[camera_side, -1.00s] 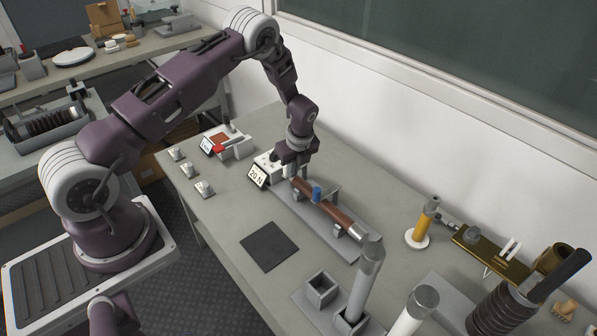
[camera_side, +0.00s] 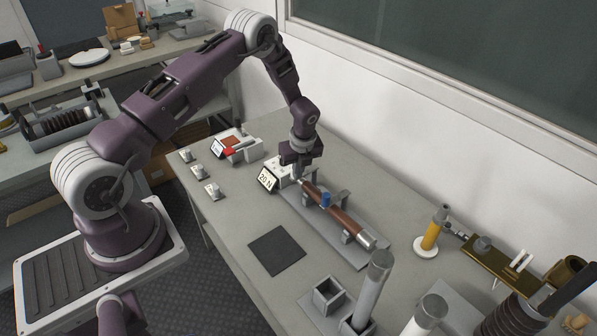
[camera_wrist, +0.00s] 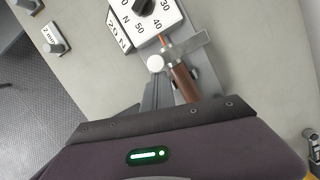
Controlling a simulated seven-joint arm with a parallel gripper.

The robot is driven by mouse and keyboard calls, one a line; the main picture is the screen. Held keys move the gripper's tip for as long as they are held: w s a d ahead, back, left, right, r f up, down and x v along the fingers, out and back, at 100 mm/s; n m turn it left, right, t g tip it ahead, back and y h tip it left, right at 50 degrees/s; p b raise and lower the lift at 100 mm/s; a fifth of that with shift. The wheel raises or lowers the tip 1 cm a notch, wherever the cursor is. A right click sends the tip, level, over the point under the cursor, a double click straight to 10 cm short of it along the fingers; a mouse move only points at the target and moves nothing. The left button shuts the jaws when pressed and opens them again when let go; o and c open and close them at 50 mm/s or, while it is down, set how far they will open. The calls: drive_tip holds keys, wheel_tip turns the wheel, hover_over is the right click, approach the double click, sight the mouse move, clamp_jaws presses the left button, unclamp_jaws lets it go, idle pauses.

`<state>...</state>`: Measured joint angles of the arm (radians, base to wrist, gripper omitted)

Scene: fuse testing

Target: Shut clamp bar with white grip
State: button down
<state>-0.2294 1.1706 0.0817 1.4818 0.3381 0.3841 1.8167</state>
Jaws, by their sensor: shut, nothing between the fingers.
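The white grip (camera_wrist: 155,63) is a round knob at one end of a grey metal clamp bar (camera_wrist: 190,47). In the wrist view this bar crosses the end of a brown fuse (camera_wrist: 184,82) near the dial box. My gripper (camera_wrist: 160,82) is shut and empty, its tips right by the white grip; whether they touch it I cannot tell. In the side view my gripper (camera_side: 297,176) points down at the dial-box end of the brown fuse (camera_side: 343,218) and mostly hides the white grip. A blue grip (camera_side: 326,199) shows at the fuse's middle.
The dial box with a "20 N" display (camera_side: 267,180) stands beside my gripper. A dark square mat (camera_side: 277,250) lies in front. Grey tubes (camera_side: 372,285) stand upright in holders near the front edge. Bare table lies between the mat and the small labelled blocks (camera_side: 213,191).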

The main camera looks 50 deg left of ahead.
drive_tip(key=s+d+r+n+t, duration=0.1)
drive_tip(key=s+d+r+n, duration=0.25)
drive_tip(key=r, duration=0.65)
drive_tip(key=s+d+r+n, duration=0.2)
drive_tip(key=s+d+r, duration=0.15)
drive_tip(key=r, duration=0.65)
drive_tip(key=s+d+r+n+t, duration=0.1)
drive_tip(key=s+d+r+n, duration=0.2)
drive_tip(key=r, duration=0.6)
drive_tip(key=s+d+r+n+t+h, duration=0.1)
drive_tip(key=s+d+r+n, duration=0.1)
drive_tip(key=s+n, duration=0.2)
drive_tip(key=s+d+r+n+t, duration=0.1)
drive_tip(key=s+d+r+n, duration=0.2)
drive_tip(key=s, duration=0.7)
drive_tip(key=s+d+r+n+h, duration=0.1)
drive_tip(key=s+d+r+n, duration=0.2)
drive_tip(key=s+n, duration=0.3)
drive_tip(key=shift+s+r+t+h, duration=0.2)
drive_tip(key=shift+s+t+h, duration=0.1)
drive_tip(key=shift+s+t, duration=0.15)
